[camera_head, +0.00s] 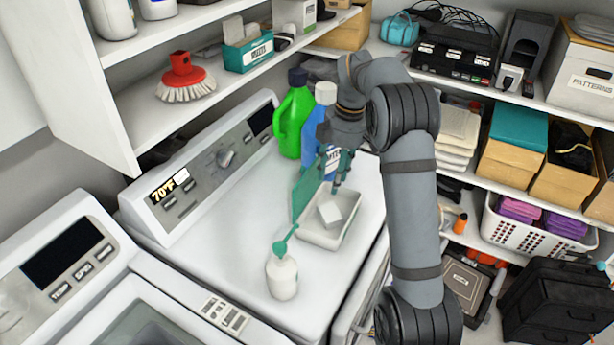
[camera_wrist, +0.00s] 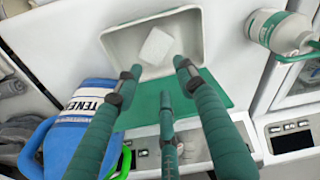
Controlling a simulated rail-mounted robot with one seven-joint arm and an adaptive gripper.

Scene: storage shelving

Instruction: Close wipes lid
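The wipes box (camera_head: 322,240) is a white open tub on top of the white appliance, with a white block (camera_head: 341,208) inside. Its teal lid (camera_head: 304,190) stands raised along the tub's left side. In the wrist view the tub (camera_wrist: 118,42) is at the top and the lid (camera_wrist: 215,88) spreads below it. My gripper (camera_head: 340,172) is above the far end of the tub, beside the lid. In the wrist view my gripper (camera_wrist: 158,78) has its teal fingers spread apart, with nothing between them. The fingers overlap the lid in view; contact cannot be told.
A white bottle with a teal pump (camera_head: 283,277) stands in front of the tub. A blue bottle (camera_head: 314,130) and a green bottle (camera_head: 293,122) stand behind it. The control panel (camera_head: 210,165) rises at left, and a shelf (camera_head: 190,110) overhangs.

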